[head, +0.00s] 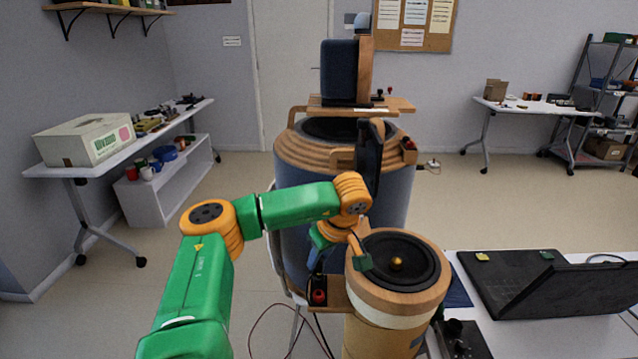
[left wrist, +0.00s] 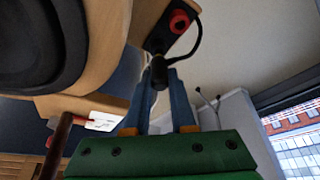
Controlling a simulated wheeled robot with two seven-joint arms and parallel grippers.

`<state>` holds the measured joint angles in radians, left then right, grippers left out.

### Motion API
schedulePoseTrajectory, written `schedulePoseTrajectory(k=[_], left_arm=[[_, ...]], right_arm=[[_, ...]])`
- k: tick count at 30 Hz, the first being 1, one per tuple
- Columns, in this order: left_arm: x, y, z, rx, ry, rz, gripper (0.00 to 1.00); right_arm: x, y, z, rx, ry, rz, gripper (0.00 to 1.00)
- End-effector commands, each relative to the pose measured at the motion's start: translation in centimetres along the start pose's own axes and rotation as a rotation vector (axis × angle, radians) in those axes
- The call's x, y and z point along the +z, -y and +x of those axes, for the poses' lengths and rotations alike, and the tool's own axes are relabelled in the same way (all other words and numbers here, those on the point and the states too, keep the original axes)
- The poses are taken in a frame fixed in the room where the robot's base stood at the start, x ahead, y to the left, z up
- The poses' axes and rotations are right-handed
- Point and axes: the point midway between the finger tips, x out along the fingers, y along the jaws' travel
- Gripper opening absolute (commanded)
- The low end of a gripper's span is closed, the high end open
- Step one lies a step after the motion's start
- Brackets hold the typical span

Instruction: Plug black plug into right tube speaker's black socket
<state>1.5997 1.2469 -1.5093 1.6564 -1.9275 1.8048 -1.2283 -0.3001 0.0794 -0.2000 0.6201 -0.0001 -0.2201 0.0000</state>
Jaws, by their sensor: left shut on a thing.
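A tube speaker (head: 368,306) with a wooden rim and black cone stands in front, near the middle of the head view. A small dark terminal panel with a red socket (head: 319,297) is on its left side; the red socket also shows in the left wrist view (left wrist: 180,21). My left gripper (head: 317,279) is low beside this panel. In the left wrist view its blue fingers (left wrist: 160,86) are shut on the black plug (left wrist: 159,70), just below the panel (left wrist: 160,40). I cannot tell whether the plug touches the black socket, which is not clearly visible. My right gripper is not in view.
A larger grey-blue tube speaker (head: 392,212) with a wooden top stands behind. Thin cables (head: 272,312) hang below the panel. Open floor lies around.

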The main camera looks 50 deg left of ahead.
Motion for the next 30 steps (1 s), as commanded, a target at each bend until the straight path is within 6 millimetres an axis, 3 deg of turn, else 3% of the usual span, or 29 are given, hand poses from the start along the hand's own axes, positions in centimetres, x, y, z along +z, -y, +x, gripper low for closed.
schedulePoseTrajectory(k=[28,29,30], left_arm=[[0.7,0.0,1.7,0.0,0.0,0.0,0.0],[0.7,0.0,1.6,0.0,0.0,0.0,0.28],[0.7,0.0,1.6,0.0,0.0,0.0,0.39]], right_arm=[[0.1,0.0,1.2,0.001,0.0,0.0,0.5],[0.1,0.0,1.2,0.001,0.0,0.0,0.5],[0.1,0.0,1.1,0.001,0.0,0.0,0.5]])
